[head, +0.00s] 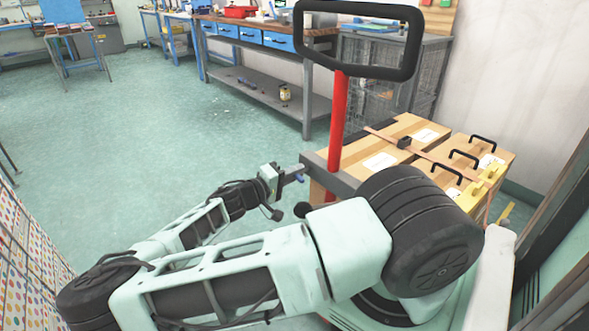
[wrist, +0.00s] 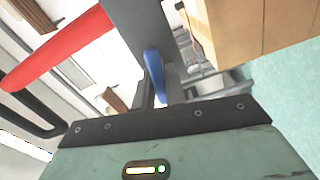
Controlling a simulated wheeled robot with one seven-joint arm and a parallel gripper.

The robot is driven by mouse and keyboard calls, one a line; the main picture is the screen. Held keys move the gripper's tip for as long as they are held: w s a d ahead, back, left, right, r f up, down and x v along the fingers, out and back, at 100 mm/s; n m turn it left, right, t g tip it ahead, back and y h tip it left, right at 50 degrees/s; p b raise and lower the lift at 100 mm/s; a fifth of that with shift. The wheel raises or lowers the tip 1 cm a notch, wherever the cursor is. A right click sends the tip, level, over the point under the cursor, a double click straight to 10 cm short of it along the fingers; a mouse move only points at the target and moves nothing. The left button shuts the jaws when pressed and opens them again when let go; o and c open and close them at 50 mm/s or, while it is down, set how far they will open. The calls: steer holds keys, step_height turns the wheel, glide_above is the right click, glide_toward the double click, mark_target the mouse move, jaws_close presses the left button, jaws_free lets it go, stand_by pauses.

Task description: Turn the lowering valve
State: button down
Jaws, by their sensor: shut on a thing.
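The blue lowering valve lever (wrist: 153,72) stands between the fingers of my gripper (wrist: 160,97) in the wrist view. My gripper is shut on it. In the head view my gripper (head: 296,174) reaches the near left corner of a cart, just left of its red pole (head: 338,120). Only a small bit of the blue lever (head: 300,179) shows there. The fingertips are small in the head view, and the lever's base is hidden.
The red pole carries a black loop handle (head: 412,45) and rises close beside my gripper. Wooden cases (head: 385,165) with black handles lie on the cart. A workbench (head: 270,40) with blue drawers stands behind. The green floor (head: 150,110) at left is clear.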

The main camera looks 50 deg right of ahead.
stand_by(0.4)
steer(key=c, duration=1.4)
jaws_free()
steer(key=shift+c, duration=0.2)
steer(key=shift+w+a, duration=0.1)
steer(key=shift+a, duration=0.05)
steer(key=v, duration=1.7)
steer(key=shift+a, duration=0.15)
steer(key=shift+f, duration=0.1)
